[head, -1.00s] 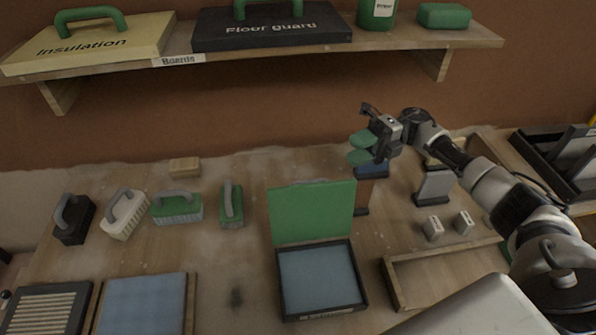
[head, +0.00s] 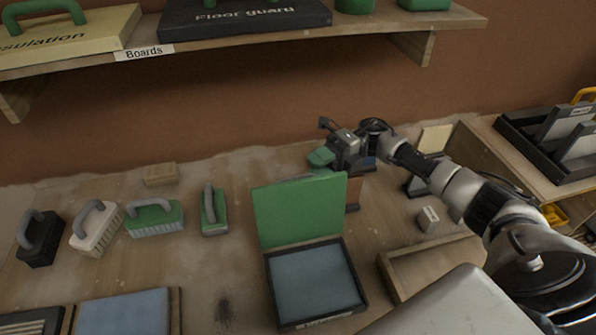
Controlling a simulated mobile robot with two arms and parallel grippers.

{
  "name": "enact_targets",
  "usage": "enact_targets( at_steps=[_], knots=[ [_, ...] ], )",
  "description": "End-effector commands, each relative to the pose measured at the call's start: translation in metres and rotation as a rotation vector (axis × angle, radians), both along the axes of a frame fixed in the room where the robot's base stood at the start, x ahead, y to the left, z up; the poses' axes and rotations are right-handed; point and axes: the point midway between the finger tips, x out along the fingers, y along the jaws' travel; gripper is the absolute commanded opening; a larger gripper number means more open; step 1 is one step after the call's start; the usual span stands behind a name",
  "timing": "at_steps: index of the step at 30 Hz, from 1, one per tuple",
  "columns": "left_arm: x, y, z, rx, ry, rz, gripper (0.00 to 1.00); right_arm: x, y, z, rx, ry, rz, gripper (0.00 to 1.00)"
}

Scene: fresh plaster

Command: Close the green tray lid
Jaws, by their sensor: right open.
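The green tray lid (head: 300,210) stands raised, roughly upright, at the back edge of a black tray (head: 357,294) with a blue-grey pad inside. My right gripper (head: 322,152) is above and behind the lid's top right corner, apart from it as far as I can see. My left gripper is not in view.
Brushes and floats with handles, such as a green brush (head: 154,217) and a green float (head: 213,210), stand left of the tray. A wooden box (head: 430,264) is at its right. A shelf (head: 300,44) with boards overhangs the back. Small blocks stand under my right arm.

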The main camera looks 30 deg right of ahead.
Motion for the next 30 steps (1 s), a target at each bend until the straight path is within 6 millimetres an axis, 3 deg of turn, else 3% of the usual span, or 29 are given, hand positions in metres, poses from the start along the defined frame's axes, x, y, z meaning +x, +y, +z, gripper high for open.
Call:
enact_targets(
  at_steps=[3, 9, 20, 28, 30],
  knots=[
    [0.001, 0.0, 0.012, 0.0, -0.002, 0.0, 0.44, -0.004, 0.023, 0.003, 0.002, 0.001, 0.003, 0.4],
    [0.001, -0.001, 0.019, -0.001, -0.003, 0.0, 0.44, -0.007, 0.046, 0.001, 0.001, 0.001, 0.001, 0.4],
    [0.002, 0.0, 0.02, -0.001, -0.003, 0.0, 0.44, -0.007, 0.052, -0.001, 0.001, 0.0, 0.0, 0.4],
    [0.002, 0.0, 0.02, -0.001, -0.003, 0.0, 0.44, -0.007, 0.051, -0.001, 0.0, 0.0, -0.001, 0.02],
    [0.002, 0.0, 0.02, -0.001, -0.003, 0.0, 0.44, -0.007, 0.051, -0.001, 0.0, 0.0, -0.001, 0.0]
  ],
)
